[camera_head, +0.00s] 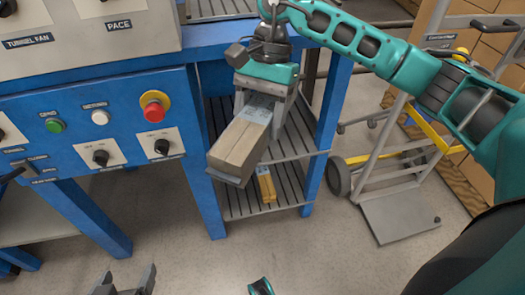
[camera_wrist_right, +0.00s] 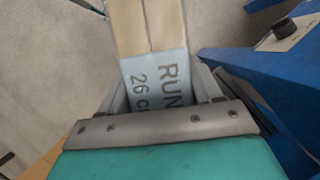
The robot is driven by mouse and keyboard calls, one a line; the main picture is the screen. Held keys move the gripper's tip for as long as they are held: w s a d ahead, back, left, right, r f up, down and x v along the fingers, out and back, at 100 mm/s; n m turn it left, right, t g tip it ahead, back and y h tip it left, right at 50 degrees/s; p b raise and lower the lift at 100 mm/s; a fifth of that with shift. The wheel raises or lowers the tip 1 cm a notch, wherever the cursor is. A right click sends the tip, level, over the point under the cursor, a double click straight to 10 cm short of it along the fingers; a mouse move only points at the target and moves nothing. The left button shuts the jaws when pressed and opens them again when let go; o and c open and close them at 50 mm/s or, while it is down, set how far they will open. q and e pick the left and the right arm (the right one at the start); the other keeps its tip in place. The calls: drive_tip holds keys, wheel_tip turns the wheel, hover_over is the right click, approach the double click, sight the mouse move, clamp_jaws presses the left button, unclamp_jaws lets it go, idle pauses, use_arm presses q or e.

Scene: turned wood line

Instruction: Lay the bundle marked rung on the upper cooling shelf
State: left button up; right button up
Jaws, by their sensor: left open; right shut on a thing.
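My right gripper (camera_head: 258,108) is shut on a bundle of pale wood (camera_head: 238,145) with a grey-blue wrap. In the right wrist view the wrap (camera_wrist_right: 155,75) reads "RUN" and "26 c", the rest cut off by the gripper (camera_wrist_right: 160,100). The bundle slants toward the lower left, in front of the blue rack. The rack has a slatted upper shelf (camera_head: 297,140), partly hidden by bundle and gripper, and a slatted lower shelf (camera_head: 237,205). I cannot tell whether the bundle touches a shelf. My left gripper (camera_head: 128,284) is open and empty at the bottom edge.
A small yellowish wood bundle (camera_head: 265,186) lies on the lower shelf. A blue control panel (camera_head: 85,115) with knobs and buttons stands left of the rack. A hand truck (camera_head: 400,215) stands at the right, near stacked boxes (camera_head: 495,60). The floor in front is clear.

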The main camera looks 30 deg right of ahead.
use_arm(q)
drive_tip(key=shift+r, duration=0.3)
use_arm(e)
drive_tip(key=shift+r, duration=0.15)
